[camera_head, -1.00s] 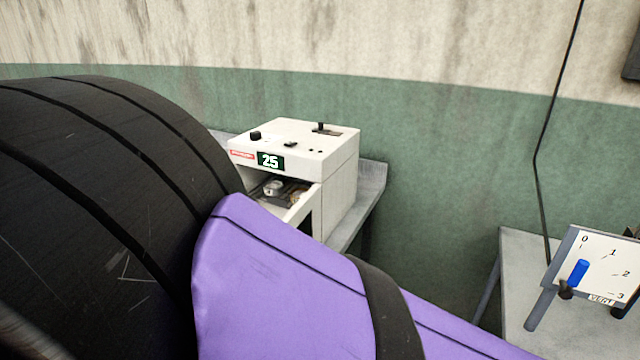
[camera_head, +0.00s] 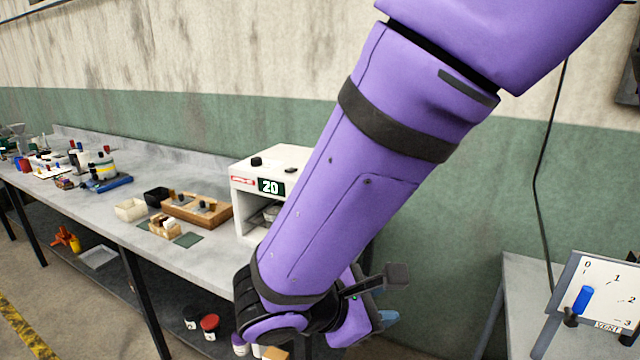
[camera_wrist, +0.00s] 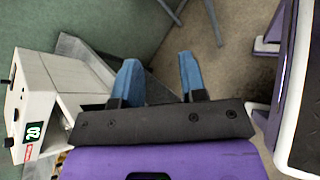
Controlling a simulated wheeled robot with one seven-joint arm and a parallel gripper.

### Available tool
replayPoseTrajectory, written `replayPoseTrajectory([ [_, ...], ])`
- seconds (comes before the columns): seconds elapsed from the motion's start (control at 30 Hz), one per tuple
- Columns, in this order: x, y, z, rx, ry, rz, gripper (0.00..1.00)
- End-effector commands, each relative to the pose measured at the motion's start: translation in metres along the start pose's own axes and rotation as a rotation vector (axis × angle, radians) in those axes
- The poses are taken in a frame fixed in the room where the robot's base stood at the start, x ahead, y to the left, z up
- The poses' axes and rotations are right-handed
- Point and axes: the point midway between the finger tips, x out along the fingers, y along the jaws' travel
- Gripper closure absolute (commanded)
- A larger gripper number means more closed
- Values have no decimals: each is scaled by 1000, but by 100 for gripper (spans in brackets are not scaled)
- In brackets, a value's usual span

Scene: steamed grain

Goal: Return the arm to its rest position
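My purple arm crosses the head view diagonally from the top right to the lower middle. My gripper (camera_head: 388,318) is at its lower end, with only a bit of blue finger showing there. In the wrist view my gripper (camera_wrist: 160,62) has its two blue fingers apart, with nothing between them but wall and floor behind. The white machine (camera_head: 243,206) with a green display reading 20 stands left of the arm, partly hidden by it. It also shows at the left of the wrist view (camera_wrist: 38,88), apart from the fingers.
A long grey workbench (camera_head: 105,205) runs left with a wooden tray (camera_head: 190,213), a black bin (camera_head: 157,197) and small items. Jars stand on its lower shelf. A dial panel (camera_head: 605,285) marked VENT stands on a right table. Open floor lies front left.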

Motion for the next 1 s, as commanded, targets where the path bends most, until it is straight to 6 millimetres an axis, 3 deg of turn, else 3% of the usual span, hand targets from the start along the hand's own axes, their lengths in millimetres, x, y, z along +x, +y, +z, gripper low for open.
replayPoseTrajectory([
  [0.1,20,3,37,142,57,-142,62],
  [0.5,61,-15,135,648,268,-528,62],
  [1.0,71,-51,229,1383,557,-775,62],
])
